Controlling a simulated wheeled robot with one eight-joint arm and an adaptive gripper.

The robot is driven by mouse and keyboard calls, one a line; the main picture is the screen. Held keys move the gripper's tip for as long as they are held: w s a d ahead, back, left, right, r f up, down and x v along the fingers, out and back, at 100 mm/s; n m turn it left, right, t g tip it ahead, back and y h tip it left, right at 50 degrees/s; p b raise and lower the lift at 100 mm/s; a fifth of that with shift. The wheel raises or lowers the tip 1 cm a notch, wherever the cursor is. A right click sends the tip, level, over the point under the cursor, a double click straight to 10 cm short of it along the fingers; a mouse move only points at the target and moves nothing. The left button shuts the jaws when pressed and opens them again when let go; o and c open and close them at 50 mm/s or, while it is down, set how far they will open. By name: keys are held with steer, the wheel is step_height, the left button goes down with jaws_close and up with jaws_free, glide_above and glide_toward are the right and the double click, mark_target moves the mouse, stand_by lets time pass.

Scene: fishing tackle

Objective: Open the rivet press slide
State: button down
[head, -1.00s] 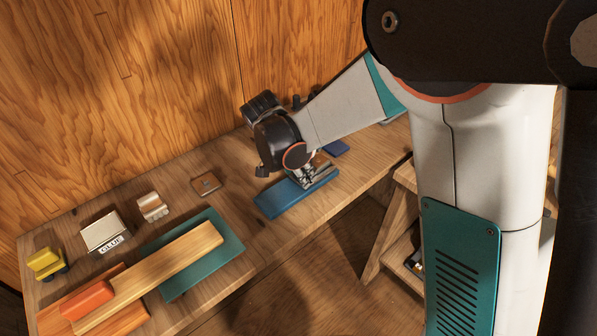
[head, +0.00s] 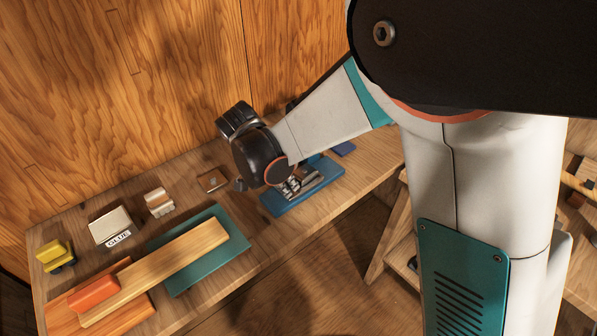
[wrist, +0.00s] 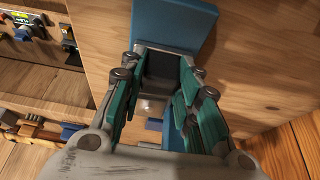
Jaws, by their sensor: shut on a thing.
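The rivet press has a blue base (head: 278,207) on the bench, with metal rails (head: 312,180) on top. Its base also shows at the top of the wrist view (wrist: 175,24). My gripper (head: 287,187) is low over the left part of the press, and the arm hides some of it. In the wrist view my gripper (wrist: 160,78) has its teal-padded fingers on both sides of a dark grey block (wrist: 161,66), which looks like the press slide. It is shut on this block. The exact contact is hard to see.
Left of the press are a brown square piece (head: 212,180), a small metal-and-wood piece (head: 158,202), a glue box (head: 110,227), a teal mat (head: 208,262) with a wooden board (head: 160,268), and a yellow item (head: 55,253). The wooden wall (head: 180,80) stands close behind.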

steer(key=shift+s+a, duration=0.45)
steer(key=shift+a, duration=0.25)
steer(key=c, duration=1.2)
jaws_free()
steer(key=shift+r, duration=0.1)
steer(key=v, duration=0.7)
steer(key=shift+r, duration=0.15)
